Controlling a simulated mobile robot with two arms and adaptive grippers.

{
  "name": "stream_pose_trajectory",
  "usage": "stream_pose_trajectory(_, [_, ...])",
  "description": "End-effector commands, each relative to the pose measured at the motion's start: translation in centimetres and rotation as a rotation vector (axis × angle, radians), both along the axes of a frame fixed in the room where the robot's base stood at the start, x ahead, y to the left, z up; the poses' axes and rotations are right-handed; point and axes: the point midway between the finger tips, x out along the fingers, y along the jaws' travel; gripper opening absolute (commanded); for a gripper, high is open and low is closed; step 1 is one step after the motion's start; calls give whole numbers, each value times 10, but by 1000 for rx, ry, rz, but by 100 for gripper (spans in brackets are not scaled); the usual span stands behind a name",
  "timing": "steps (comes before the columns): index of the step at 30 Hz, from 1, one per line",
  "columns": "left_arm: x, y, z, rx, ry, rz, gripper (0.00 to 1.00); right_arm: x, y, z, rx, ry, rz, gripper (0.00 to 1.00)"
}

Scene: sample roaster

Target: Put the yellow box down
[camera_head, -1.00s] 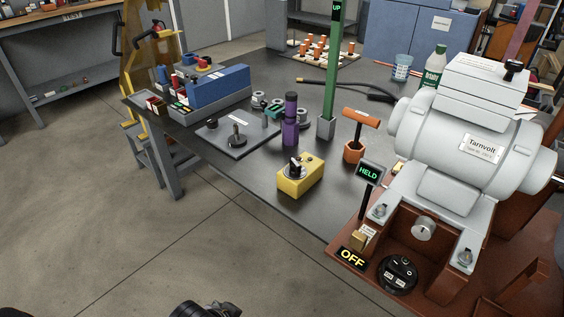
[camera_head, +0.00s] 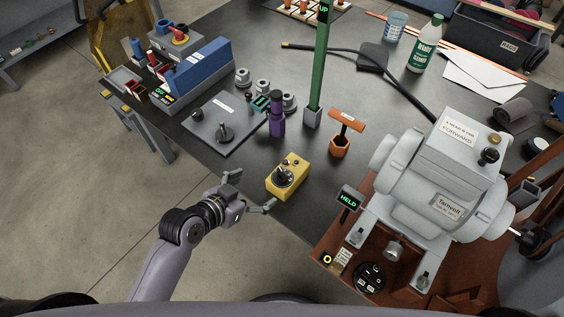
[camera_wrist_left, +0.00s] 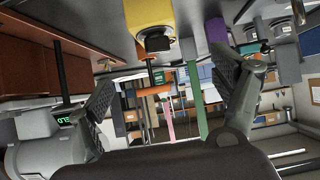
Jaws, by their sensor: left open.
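The yellow box (camera_head: 292,187) stands on the dark table near its front edge. A round dark knob with a light rim is on its top. My left gripper (camera_head: 252,192) is open and empty, just left of the box in the head view, with its fingers spread towards it and apart from it. In the left wrist view the picture is upside down; the yellow box (camera_wrist_left: 147,14) shows at the top centre, beyond the two spread fingers (camera_wrist_left: 168,100). My right gripper is in neither view.
A purple cylinder (camera_head: 277,122), a green post (camera_head: 319,75) and an orange T-handled piece (camera_head: 340,146) stand behind the box. A grey plate (camera_head: 205,125) lies back left. The grey Tarnvolt motor (camera_head: 440,175) and a HELD display (camera_head: 349,200) stand to the right. Bare tabletop lies around the box.

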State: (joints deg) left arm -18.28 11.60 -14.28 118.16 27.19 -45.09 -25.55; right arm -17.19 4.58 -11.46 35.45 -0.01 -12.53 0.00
Motion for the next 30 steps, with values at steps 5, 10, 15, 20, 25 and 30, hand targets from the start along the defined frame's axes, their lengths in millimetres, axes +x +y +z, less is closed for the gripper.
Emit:
stream_pose_trajectory(5, [22, -17, -18, -6, 0, 2, 86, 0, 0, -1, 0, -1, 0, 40])
stream_pose_trajectory(10, [47, -36, -40, -5, 1, 1, 86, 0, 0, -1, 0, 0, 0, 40])
stream_pose_trajectory(15, [68, -51, -58, -3, 2, 1, 86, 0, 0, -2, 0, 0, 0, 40])
stream_pose_trajectory(20, [78, -57, -66, -3, 1, 2, 86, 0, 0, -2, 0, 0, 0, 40])
stream_pose_trajectory(25, [85, -65, -71, -4, 3, 1, 86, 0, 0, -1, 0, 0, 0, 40])
stream_pose_trajectory(30, [100, -80, -84, -3, 2, 0, 86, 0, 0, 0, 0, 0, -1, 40])
